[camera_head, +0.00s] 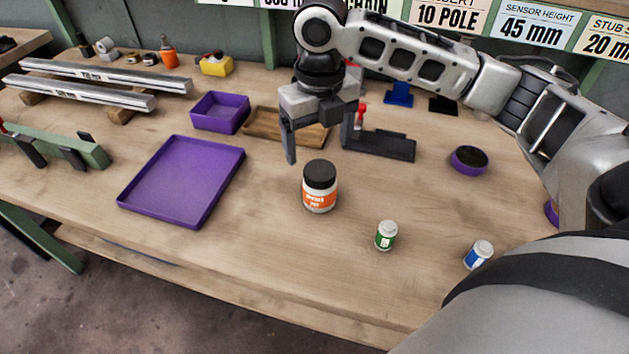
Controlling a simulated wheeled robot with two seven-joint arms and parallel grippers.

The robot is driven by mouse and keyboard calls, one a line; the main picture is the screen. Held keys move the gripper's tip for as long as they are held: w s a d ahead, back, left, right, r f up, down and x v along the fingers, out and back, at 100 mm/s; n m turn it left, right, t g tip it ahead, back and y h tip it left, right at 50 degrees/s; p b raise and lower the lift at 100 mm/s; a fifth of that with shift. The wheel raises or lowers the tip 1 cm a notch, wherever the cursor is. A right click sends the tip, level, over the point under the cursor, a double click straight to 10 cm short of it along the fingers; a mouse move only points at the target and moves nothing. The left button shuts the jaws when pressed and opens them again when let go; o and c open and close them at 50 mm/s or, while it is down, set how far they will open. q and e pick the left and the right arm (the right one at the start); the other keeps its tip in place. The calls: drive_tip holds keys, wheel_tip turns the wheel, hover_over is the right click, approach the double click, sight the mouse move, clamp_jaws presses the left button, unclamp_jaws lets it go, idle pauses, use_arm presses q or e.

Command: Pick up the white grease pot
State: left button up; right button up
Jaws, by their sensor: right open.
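The white grease pot (319,199) stands upright on the bench near the middle of the head view. It is a white jar with a black lid and an orange label whose print is hard to read. My right gripper (319,155) points down above and slightly behind the pot, with its fingers spread and nothing between them. It looks apart from the pot. My left gripper is not in view.
A small green-label bottle (386,235) and a blue-label bottle (478,254) stand to the pot's right. A purple tray (124,203) lies left. A wooden tray (262,131) and a black bracket (392,146) are behind. Bare bench lies in front.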

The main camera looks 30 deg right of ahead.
sight(319, 185)
wheel_tip(319, 185, down, 12)
drive_tip(key=shift+d+r, duration=0.1)
drive_tip(key=shift+r, duration=0.05)
drive_tip(key=c, duration=1.1)
